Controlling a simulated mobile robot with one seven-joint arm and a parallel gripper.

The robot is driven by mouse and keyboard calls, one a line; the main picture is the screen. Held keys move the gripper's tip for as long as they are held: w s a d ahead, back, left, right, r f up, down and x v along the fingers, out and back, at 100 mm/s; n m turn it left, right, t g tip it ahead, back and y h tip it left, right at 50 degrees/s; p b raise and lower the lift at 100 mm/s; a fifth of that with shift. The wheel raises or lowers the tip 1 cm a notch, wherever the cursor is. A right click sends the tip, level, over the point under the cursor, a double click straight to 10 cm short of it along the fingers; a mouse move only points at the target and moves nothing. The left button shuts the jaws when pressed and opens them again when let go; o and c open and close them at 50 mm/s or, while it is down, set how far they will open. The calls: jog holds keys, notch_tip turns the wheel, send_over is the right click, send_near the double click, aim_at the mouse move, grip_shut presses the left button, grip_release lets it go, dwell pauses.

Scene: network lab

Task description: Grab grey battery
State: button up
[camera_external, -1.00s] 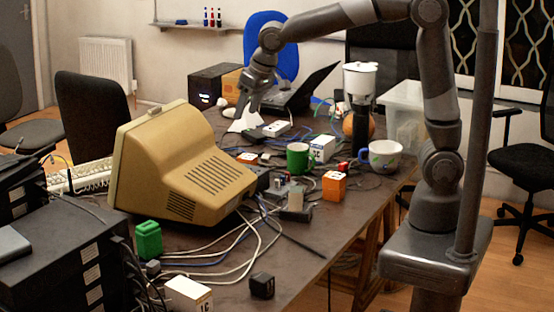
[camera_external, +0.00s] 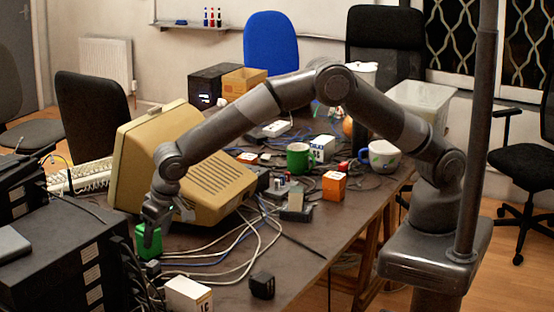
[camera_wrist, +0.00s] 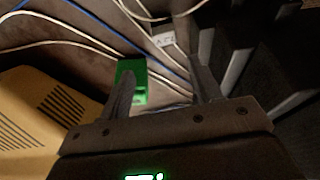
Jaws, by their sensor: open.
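I cannot pick out a thing that is surely the grey battery. A small dark grey block (camera_external: 296,213) lies among the cables near the middle of the table, well to the right of my gripper. My gripper (camera_external: 156,222) points down at the table's near left, over a green block (camera_external: 147,243). In the wrist view my gripper (camera_wrist: 161,68) has its fingers apart with nothing held. The green block (camera_wrist: 136,76) stands beyond the left finger, which partly hides it.
A beige monitor (camera_external: 205,180) is close beside my gripper. Black stacked equipment (camera_external: 65,255) stands at the left. White cables (camera_external: 235,250) cross the table. A white box (camera_external: 188,294), black cube (camera_external: 262,285), orange cube (camera_external: 334,186) and green mug (camera_external: 299,158) stand around.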

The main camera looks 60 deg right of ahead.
aim_at(153, 263)
jog(key=x, duration=0.6)
jog(key=shift+s+a+f, duration=0.1)
jog(key=shift+s+a, duration=0.1)
jog(key=shift+a, duration=0.05)
jog(key=shift+s+a+x, duration=0.15)
jog(key=shift+x, duration=1.15)
jog(key=shift+s+a+x, duration=0.1)
jog(key=shift+s+x, duration=0.05)
jog(key=shift+x, duration=1.15)
jog(key=shift+f, duration=0.1)
jog(key=shift+c, duration=0.6)
jog(key=c, duration=1)
